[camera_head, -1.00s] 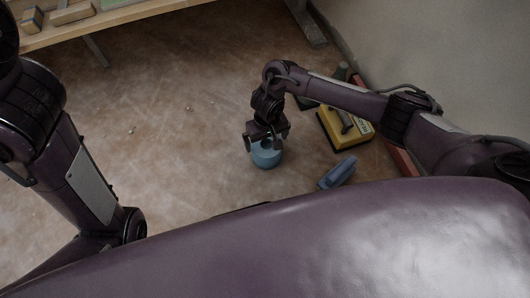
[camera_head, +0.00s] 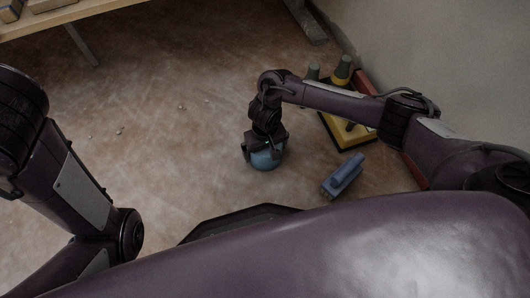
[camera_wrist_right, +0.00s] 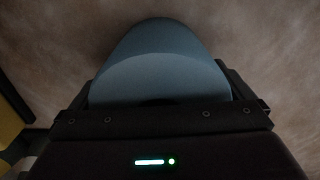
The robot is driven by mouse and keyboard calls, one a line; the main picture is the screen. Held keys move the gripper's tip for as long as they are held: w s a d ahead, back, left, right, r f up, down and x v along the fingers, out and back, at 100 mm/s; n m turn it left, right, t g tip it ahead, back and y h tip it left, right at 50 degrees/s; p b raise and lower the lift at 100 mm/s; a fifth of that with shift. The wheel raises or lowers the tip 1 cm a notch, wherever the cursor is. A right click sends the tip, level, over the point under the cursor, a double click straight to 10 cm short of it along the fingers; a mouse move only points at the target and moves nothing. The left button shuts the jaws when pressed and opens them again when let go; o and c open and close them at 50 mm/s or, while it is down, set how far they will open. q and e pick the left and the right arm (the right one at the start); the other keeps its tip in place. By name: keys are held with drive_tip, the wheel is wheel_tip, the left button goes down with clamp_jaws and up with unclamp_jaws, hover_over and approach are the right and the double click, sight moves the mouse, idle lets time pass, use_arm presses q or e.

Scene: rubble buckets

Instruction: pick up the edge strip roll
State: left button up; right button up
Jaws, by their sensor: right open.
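The edge strip roll appears to be the blue-grey round object (camera_head: 266,159) on the floor, in the middle of the head view. In the right wrist view the roll (camera_wrist_right: 160,62) fills the space ahead of the gripper. My right gripper (camera_head: 264,153) is directly over the roll and reaches down around its upper part. The jaws are open, one on each side of the roll in the right wrist view. The gripper hides the top of the roll. My left arm shows at the left of the head view, but its gripper is out of view.
A blue block-like object (camera_head: 343,176) lies right of the roll. A yellow and black tray-like item (camera_head: 345,136) and a yellow-and-dark-green object (camera_head: 342,70) are near the wall. A wooden table edge (camera_head: 95,12) is at the upper left. The floor left of the roll is mostly clear.

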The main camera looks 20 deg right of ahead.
drive_tip(key=shift+r, duration=0.1)
drive_tip(key=c, duration=0.7)
drive_tip(key=shift+o, duration=0.2)
